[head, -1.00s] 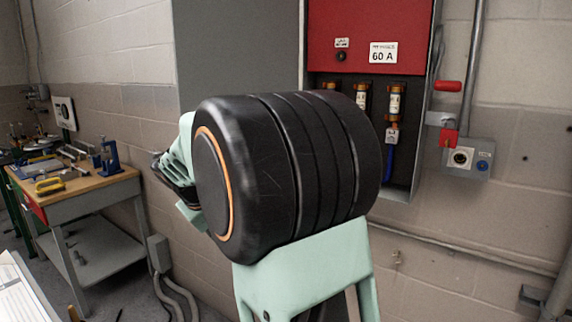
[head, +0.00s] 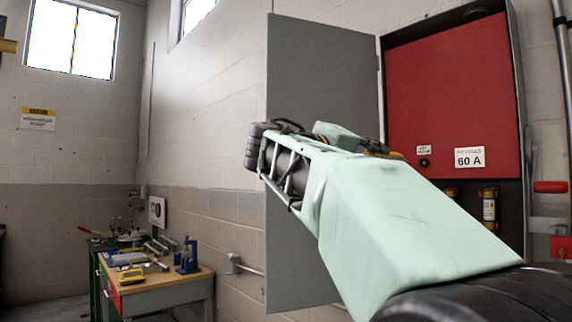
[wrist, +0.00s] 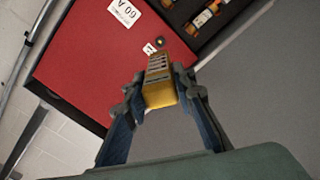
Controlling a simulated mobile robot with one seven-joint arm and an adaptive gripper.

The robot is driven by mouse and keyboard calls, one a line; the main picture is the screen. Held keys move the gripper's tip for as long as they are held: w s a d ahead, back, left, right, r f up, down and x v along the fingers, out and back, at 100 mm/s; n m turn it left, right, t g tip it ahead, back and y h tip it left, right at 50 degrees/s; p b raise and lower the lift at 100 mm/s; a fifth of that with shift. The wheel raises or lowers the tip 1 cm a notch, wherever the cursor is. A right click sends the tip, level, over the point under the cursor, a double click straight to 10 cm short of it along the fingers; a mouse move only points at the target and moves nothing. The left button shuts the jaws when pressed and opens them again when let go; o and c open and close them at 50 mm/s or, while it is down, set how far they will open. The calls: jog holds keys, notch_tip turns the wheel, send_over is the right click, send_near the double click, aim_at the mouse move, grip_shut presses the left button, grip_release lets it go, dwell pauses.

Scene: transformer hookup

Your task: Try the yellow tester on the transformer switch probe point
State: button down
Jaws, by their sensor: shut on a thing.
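The yellow tester (wrist: 158,92) is held between the fingers of my gripper (wrist: 160,98) in the wrist view, its far end pointing at the red panel (wrist: 90,60). A small dark round point (wrist: 160,42) with a white label beside it lies just beyond the tester's far end. I cannot tell whether they touch; a gap seems to show. In the head view the same dark round point (head: 424,162) sits low on the red panel (head: 440,95), left of the 60 A label. My arm hides most of the gripper and tester there.
A grey cabinet door (head: 310,100) stands open left of the red panel. Fuses (head: 489,205) sit below the panel, and they show in the wrist view (wrist: 203,18). A red handle (head: 550,187) is at the right. A workbench (head: 165,288) with tools stands at left.

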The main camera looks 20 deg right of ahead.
jog(key=shift+r+p+x, duration=0.2)
jog(key=shift+p+x, duration=1.6)
jog(key=shift+x, duration=1.2)
jog(key=shift+p+x, duration=0.45)
jog(key=shift+x, duration=0.45)
jog(key=shift+f, duration=0.15)
jog(key=shift+w+d, duration=0.15)
jog(key=shift+d, duration=0.3)
jog(key=shift+a+b, duration=0.1)
jog(key=shift+b, duration=0.2)
